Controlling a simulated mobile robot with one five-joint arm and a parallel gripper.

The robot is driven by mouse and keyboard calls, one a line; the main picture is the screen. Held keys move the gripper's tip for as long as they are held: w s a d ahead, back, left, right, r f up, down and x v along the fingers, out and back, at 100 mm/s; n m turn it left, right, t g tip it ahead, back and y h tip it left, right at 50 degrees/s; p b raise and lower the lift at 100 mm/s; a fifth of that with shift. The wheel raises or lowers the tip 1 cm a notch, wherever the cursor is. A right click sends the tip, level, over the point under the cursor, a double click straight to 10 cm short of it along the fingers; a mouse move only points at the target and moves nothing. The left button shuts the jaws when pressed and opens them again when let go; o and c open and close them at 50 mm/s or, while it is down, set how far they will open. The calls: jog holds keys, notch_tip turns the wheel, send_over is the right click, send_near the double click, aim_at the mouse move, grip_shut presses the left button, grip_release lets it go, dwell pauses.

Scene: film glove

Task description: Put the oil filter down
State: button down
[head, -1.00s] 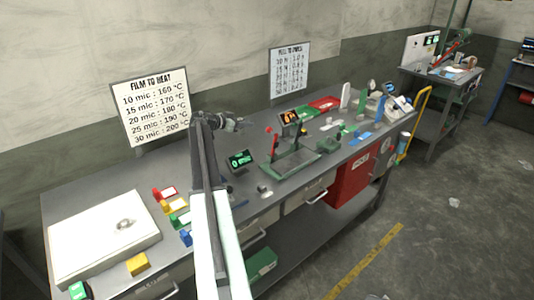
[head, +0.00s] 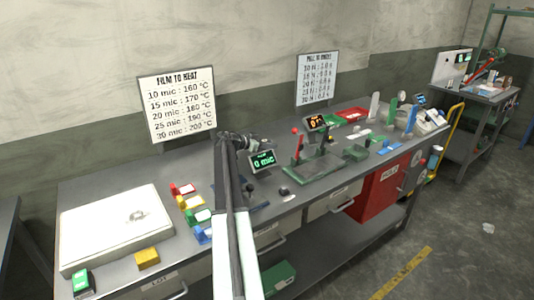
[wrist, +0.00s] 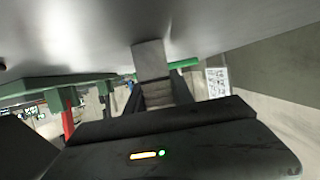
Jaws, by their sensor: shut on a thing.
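My gripper (head: 238,142) is over the bench beside the small green-lit display (head: 263,160) in the head view, at the end of my outstretched arm. In the wrist view my gripper (wrist: 155,92) is shut on a plain grey block-like thing (wrist: 150,60). The thing shows between the fingers, against the grey bench surface (wrist: 240,20). I cannot make out an oil filter by its look in either view. In the head view the held thing is too small and dark to tell apart from the gripper.
A white flat box (head: 115,228) lies on the bench at left, with coloured tags (head: 190,208) to its right. A green-based sealer (head: 318,172) stands to the right of the gripper. A sign (head: 178,105) stands behind. A red bin (head: 380,190) is under the bench.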

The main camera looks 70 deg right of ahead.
jog(key=c, duration=1.1)
grip_release()
